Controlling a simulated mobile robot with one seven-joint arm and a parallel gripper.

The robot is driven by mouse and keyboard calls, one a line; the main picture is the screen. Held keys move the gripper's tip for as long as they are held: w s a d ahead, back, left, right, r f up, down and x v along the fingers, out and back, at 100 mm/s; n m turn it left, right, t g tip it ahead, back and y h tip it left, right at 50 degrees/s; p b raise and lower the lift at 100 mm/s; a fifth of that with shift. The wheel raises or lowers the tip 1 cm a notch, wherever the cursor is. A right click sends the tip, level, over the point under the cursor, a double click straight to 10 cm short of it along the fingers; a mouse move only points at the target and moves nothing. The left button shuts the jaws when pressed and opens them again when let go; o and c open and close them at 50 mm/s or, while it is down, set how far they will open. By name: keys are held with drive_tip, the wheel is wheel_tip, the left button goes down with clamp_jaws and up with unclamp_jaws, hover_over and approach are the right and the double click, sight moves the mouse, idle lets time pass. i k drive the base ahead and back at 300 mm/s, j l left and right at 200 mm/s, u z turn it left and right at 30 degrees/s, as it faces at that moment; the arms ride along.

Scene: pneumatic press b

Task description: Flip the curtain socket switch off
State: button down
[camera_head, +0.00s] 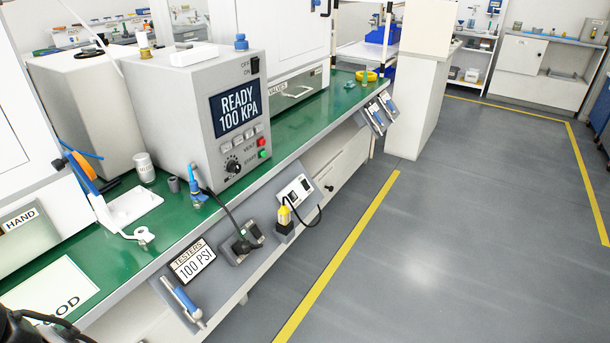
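Two socket panels are fixed along the bench's front edge. One is a grey socket panel (242,242) with a black plug and lead. To its right is a panel with a white socket plate (298,187), small dark switches, a yellow plug (284,215) and a black cable. No curtain label is readable, so I cannot tell which is the curtain socket. The switch positions are too small to tell. A dark shape fills the bottom left corner and may be part of my arm. My gripper's fingers do not show.
A press unit (228,112) reading "READY 100 KPA" stands on the green bench (215,205). A "TESTERS 100 PSI" sign (192,262) and a blue-handled tool (184,302) hang at the front. The grey floor (450,230) to the right of the bench is clear.

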sight(304, 183)
drive_tip(key=i+l+u, duration=0.2)
drive_tip(key=i+l, duration=0.2)
drive_tip(key=l, duration=0.2)
drive_tip(key=i+l+u, duration=0.1)
drive_tip(key=l, duration=0.25)
drive_tip(key=i+l+u, duration=0.1)
drive_tip(key=i+l, duration=0.2)
drive_tip(key=i+l+u, duration=0.1)
drive_tip(key=l, duration=0.3)
drive_tip(key=i+l+u, duration=0.1)
drive_tip(key=l, duration=0.3)
drive_tip(key=i, duration=0.1)
